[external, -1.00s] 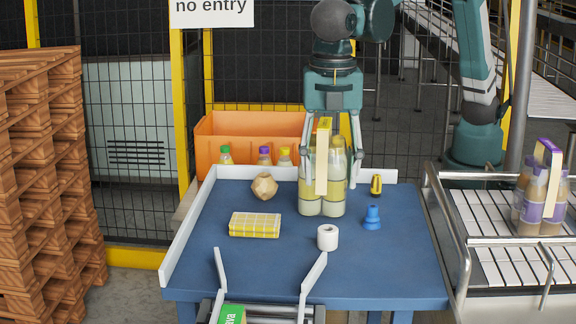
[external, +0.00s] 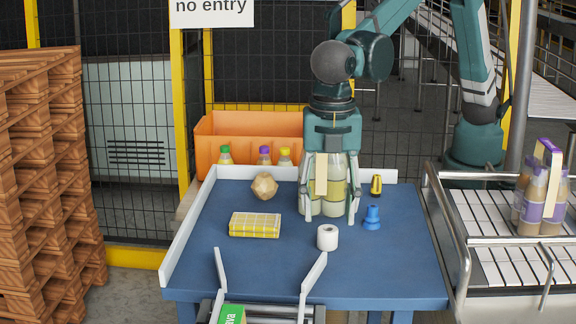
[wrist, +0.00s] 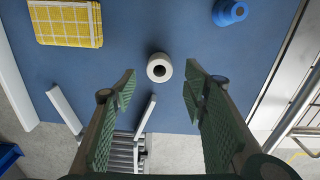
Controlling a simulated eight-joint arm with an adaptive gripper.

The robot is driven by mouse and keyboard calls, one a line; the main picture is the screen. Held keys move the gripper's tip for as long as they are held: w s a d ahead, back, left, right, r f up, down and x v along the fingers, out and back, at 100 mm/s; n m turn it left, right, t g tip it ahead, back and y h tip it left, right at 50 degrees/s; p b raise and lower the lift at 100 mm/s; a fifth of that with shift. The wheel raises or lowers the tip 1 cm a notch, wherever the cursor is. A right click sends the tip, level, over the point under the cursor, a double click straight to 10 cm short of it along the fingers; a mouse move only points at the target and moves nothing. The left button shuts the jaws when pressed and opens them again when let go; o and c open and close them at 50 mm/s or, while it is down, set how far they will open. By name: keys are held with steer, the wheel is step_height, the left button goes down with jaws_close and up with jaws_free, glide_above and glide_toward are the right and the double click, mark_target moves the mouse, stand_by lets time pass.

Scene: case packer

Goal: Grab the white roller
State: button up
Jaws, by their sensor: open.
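The white roller (external: 327,238) is a short white cylinder with a dark hole in its top, standing on the blue table (external: 300,277). In the wrist view my gripper (wrist: 160,80) is open with nothing between the fingers.
A yellow checked cloth (external: 255,225) and a tan faceted block (external: 264,186) are left. White guide rails (external: 312,272) stand in front.

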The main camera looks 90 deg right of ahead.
mark_target(328, 233)
steer(key=shift+f, duration=0.55)
steer(key=shift+f, duration=0.15)
steer(key=shift+d+f+p, duration=0.1)
steer(key=shift+f+p, duration=0.2)
steer(key=shift+f, duration=2.15)
steer(key=c, duration=1)
